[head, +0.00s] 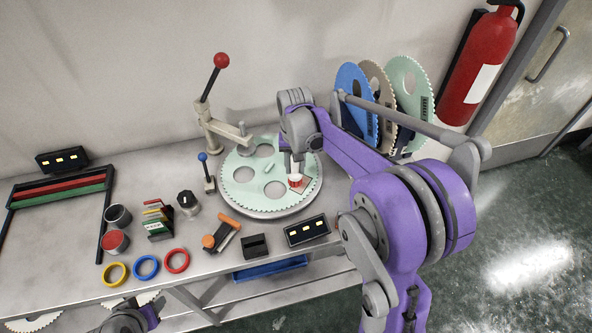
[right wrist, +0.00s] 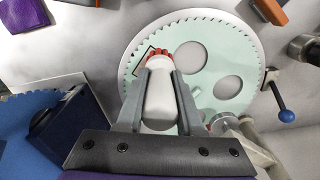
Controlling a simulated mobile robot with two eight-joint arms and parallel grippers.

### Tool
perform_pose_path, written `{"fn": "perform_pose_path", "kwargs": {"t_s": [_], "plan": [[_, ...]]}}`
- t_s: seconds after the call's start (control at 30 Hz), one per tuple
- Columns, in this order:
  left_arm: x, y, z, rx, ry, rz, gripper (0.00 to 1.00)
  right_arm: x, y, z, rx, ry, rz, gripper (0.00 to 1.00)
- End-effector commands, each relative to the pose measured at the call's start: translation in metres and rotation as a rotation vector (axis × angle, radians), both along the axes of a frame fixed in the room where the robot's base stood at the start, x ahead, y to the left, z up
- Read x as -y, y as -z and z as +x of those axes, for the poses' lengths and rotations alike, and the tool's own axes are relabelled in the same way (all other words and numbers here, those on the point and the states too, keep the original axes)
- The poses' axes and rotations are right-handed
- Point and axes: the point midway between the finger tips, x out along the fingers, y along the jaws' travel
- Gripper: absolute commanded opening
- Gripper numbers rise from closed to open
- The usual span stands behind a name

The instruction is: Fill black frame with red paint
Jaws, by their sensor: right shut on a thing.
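My right gripper (right wrist: 160,80) is shut on a white bottle (right wrist: 160,100) with a red ridged tip (right wrist: 158,54). The bottle's tip is over the pale green toothed disc (head: 240,190), at its right side in the head view. The black frame (right wrist: 143,58) is a thin dark outline on the disc near its toothed edge, partly hidden by the tip. It also shows in the head view (head: 302,190), under the red tip. I cannot tell whether the tip touches the disc or how much red lies inside the frame. Only a piece of my left arm shows at the lower left; its gripper is not visible.
A red-knobbed lever stand (head: 207,120) and a blue-knobbed lever (head: 207,172) stand beside the disc. Large toothed discs (head: 357,95) stand behind my right arm.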

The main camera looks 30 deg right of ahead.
Motion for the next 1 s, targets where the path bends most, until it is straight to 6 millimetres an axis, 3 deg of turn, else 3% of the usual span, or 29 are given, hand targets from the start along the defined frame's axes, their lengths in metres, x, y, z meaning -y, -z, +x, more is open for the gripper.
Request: {"fn": "perform_pose_path", "kwargs": {"t_s": [0.3, 1.0], "plan": [[0.000, -0.016, 0.009, 0.016, 0.000, 0.000, 0.50, 0.001, -0.026, 0.006, 0.001, -0.002, 0.000, 0.00], [0.000, -0.015, 0.008, 0.016, 0.000, 0.000, 0.50, 0.001, -0.025, 0.006, 0.000, -0.003, 0.000, 0.00]]}}
